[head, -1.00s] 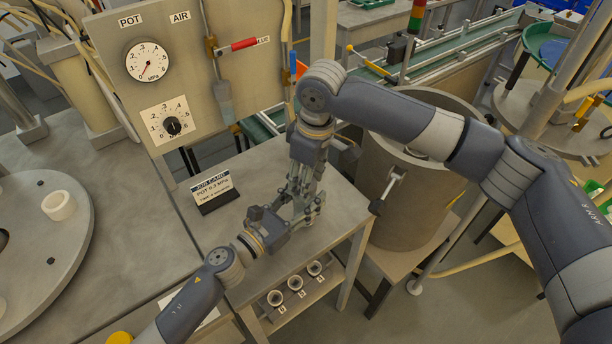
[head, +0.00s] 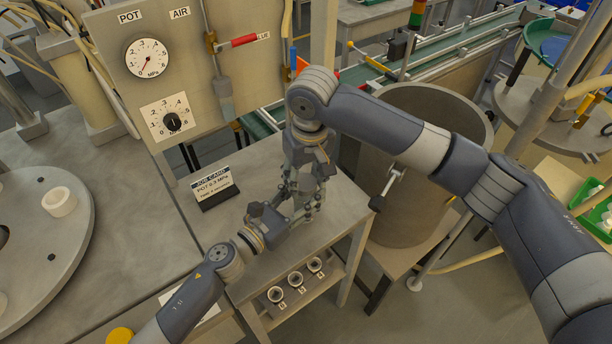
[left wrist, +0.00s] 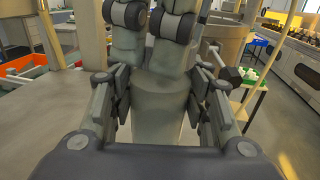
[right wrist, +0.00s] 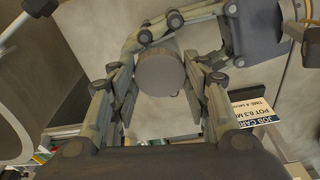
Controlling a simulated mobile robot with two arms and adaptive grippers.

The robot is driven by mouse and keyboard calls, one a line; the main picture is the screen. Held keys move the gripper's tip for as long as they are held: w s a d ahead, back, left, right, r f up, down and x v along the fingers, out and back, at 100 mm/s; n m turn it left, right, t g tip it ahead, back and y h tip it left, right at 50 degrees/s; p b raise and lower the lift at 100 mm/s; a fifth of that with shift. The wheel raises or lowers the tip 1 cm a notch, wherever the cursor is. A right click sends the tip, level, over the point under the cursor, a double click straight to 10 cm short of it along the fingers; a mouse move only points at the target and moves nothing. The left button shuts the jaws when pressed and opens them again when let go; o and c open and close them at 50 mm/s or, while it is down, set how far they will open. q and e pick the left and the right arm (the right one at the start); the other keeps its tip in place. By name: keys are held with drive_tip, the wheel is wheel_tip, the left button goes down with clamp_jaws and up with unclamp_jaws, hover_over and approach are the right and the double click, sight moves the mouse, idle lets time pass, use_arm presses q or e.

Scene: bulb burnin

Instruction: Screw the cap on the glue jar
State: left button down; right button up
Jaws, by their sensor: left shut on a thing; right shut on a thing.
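The glue jar (left wrist: 160,105) is a grey-green cylinder, upright between the fingers of my left gripper (left wrist: 165,112), which is shut on it. My right gripper (right wrist: 160,75) points down from above, shut on the round grey cap (right wrist: 161,73), seen from its top. In the left wrist view the right fingers sit right over the jar's top. The seam between cap and jar is hidden, so I cannot tell how far they are engaged.
A job card (head: 213,187) stands left of the grippers. Behind it is a panel with a gauge (head: 147,58), a knob (head: 171,122) and a red lever (head: 244,41). A large metal drum (head: 415,190) stands right. Several small cups (head: 297,279) sit on the lower shelf.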

drive_tip(key=m, duration=0.6)
drive_tip(key=shift+a+h, duration=0.2)
drive_tip(key=shift+h, duration=0.2)
drive_tip(key=m, duration=0.7)
drive_tip(key=shift+a+h, duration=0.1)
drive_tip(key=shift+h, duration=0.2)
drive_tip(key=m, duration=0.4)
drive_tip(key=shift+w, duration=0.15)
drive_tip(key=m+g, duration=0.1)
drive_tip(key=m, duration=0.2)
drive_tip(key=shift+m+h, duration=0.3)
drive_tip(key=shift+m, duration=0.1)
drive_tip(key=m, duration=0.6)
drive_tip(key=shift+w+g, duration=0.15)
drive_tip(key=shift+g, duration=0.15)
drive_tip(key=o, duration=0.7)
